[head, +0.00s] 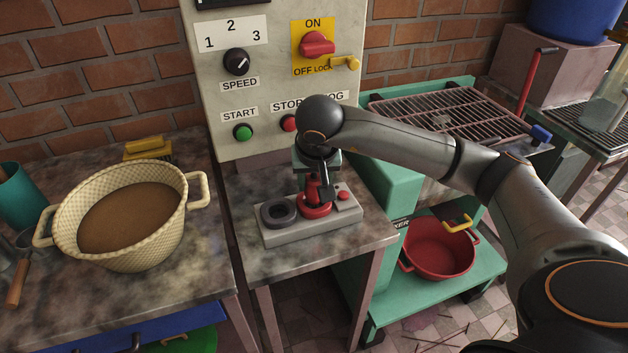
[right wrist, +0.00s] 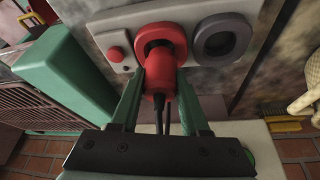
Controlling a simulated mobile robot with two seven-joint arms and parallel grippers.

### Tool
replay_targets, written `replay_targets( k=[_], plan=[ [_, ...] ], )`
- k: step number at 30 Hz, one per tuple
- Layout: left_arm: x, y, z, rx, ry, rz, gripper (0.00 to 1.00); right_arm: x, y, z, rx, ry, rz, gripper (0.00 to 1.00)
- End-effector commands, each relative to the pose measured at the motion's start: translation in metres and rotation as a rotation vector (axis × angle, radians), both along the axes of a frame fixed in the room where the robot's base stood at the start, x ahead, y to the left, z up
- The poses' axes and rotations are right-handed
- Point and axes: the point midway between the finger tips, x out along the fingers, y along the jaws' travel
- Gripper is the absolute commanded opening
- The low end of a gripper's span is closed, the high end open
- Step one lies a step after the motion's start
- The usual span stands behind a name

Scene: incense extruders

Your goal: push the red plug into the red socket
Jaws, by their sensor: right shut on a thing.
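The red plug (right wrist: 160,77) is between the fingers of my right gripper (right wrist: 160,82), with a dark cable trailing from its back. It also shows in the head view (head: 312,188), partly hidden by the gripper (head: 317,178). The red socket (right wrist: 178,34) is a round red ring on a grey block; in the head view it is the red ring (head: 315,210) right below the plug. The plug's front end is at the socket's opening; how deep it sits I cannot tell. My left gripper is not in view.
The grey block (head: 283,235) also bears a dark grey ring socket (head: 278,213) and a small red button (head: 343,196). It stands on a small marbled table (head: 250,185). A control panel (head: 265,80) rises behind it. A woven basket (head: 120,225) stands left.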

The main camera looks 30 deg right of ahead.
Motion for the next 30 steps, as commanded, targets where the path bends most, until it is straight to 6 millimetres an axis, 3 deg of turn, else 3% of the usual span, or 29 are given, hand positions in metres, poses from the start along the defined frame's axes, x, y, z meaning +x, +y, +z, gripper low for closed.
replay_targets(
  k=[29, 30],
  plan=[
    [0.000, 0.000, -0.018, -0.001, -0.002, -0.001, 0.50, 0.000, 0.000, -0.021, 0.000, 0.000, 0.000, 0.00],
    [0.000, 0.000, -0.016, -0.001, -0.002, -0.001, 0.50, 0.000, 0.000, -0.020, 0.000, 0.000, 0.000, 0.50]
  ],
)
